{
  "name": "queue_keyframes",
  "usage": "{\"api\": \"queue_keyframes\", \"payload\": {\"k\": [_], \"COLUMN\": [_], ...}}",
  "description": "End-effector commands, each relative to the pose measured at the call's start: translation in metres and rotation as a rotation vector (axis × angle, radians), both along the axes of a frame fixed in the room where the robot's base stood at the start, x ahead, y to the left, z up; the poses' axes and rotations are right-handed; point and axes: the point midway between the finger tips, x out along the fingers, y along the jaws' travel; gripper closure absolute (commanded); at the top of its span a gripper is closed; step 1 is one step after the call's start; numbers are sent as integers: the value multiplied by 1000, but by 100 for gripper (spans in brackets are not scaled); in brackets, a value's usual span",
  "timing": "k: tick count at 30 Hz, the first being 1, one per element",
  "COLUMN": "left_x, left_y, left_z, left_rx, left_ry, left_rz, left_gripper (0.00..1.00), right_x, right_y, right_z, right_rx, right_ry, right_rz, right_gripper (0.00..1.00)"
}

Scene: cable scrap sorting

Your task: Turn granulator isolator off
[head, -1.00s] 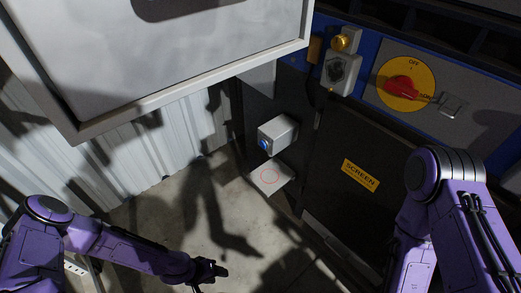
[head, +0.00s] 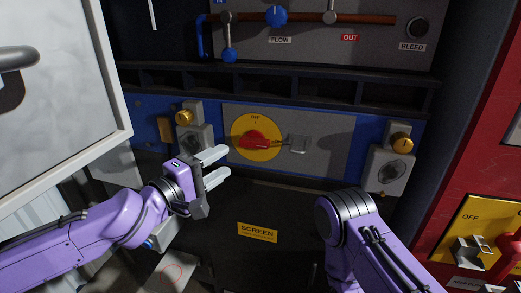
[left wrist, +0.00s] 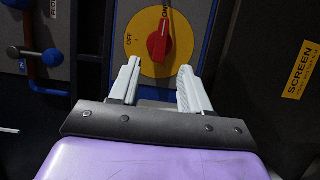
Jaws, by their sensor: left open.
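The isolator is a yellow disc (head: 238,148) with a red rotary handle (head: 257,140) on a grey panel. OFF is marked at its top, and the handle points right, toward the ON side. In the left wrist view the red handle (left wrist: 160,42) lies just beyond the fingertips and points at ON. My left gripper (head: 217,166) is open and empty, just left of and below the disc, its pale fingers pointing toward it. The fingers look apart from the handle. My right arm is at the lower right; its gripper is out of view.
Boxes with yellow knobs (head: 184,118) (head: 402,142) flank the panel. A dark door with a yellow SCREEN label (head: 257,231) is below. A pale cabinet (head: 60,80) stands at left, a red unit (head: 495,140) at right.

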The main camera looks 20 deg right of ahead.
Motion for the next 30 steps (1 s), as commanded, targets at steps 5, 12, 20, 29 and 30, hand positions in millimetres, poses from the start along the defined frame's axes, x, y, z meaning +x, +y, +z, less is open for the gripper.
{"api": "queue_keyframes", "payload": {"k": [5, 12, 20, 29, 30], "left_x": [16, 45, 56, 56, 56], "left_y": [-28, -72, -88, -88, -88], "left_z": [3, 3, 0, -1, -1], "left_rx": [-2, 0, 1, 2, 2], "left_ry": [5, 4, 2, 1, 1], "left_rz": [-4, -4, -3, -4, -4], "left_gripper": [53, 53, 53, 92, 100], "right_x": [0, 0, 0, 0, 0], "right_y": [0, 0, 0, 0, 0], "right_z": [10, 23, 27, 26, 26], "right_rx": [1, 0, 1, 1, 1], "right_ry": [-1, 0, -1, -1, -1], "right_rz": [0, 0, 0, 0, 0], "right_gripper": [57, 57, 57, 57, 57]}}
